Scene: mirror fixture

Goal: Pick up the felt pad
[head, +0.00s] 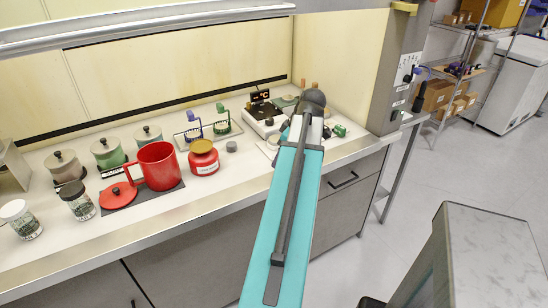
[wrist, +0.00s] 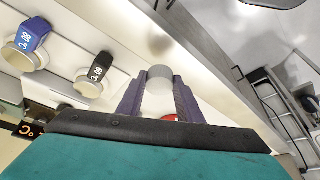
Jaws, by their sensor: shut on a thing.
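A small pale grey round piece, which I take to be the felt pad (wrist: 160,77), sits between the tips of my two purple fingers in the wrist view. My gripper (wrist: 160,86) is shut on it, with a fingertip at each side. In the head view my teal arm reaches over the bench and hides the gripper and what it holds. A small dark grey cylinder (head: 231,146) stands on the bench beside the red jar; I cannot tell what it is.
A red mug (head: 158,166), a red jar (head: 204,158) and several lidded canisters stand on the bench (head: 215,195) left of my arm. A hot plate (head: 268,120) with a lit display is behind it. The bench's front strip is clear. A grey pillar (head: 392,75) rises at the right.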

